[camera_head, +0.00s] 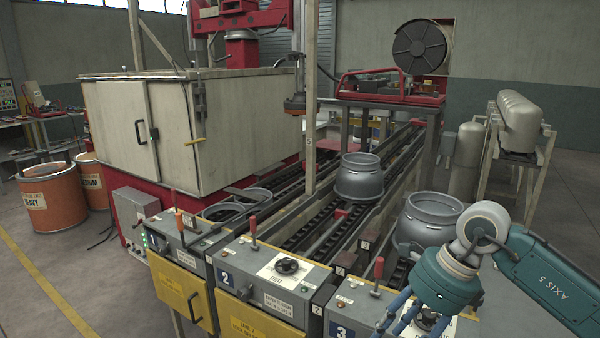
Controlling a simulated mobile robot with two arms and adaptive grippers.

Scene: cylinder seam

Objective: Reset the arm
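My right arm comes in from the right edge as a teal link marked "AXIS 5", with a grey joint and a teal wrist. My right gripper (396,318) hangs from this wrist with blue fingers pointing down and to the left. The fingers stand apart with nothing seen between them. They are in front of the grey control box marked 3 (345,308), over its right part near its black knob. I cannot tell whether they touch it. My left gripper is not in view.
A red lever (378,270) rises from box 3 near my gripper. Grey cylinders (360,178) and (420,222) sit along the conveyors. A pale cabinet (180,130) stands left.

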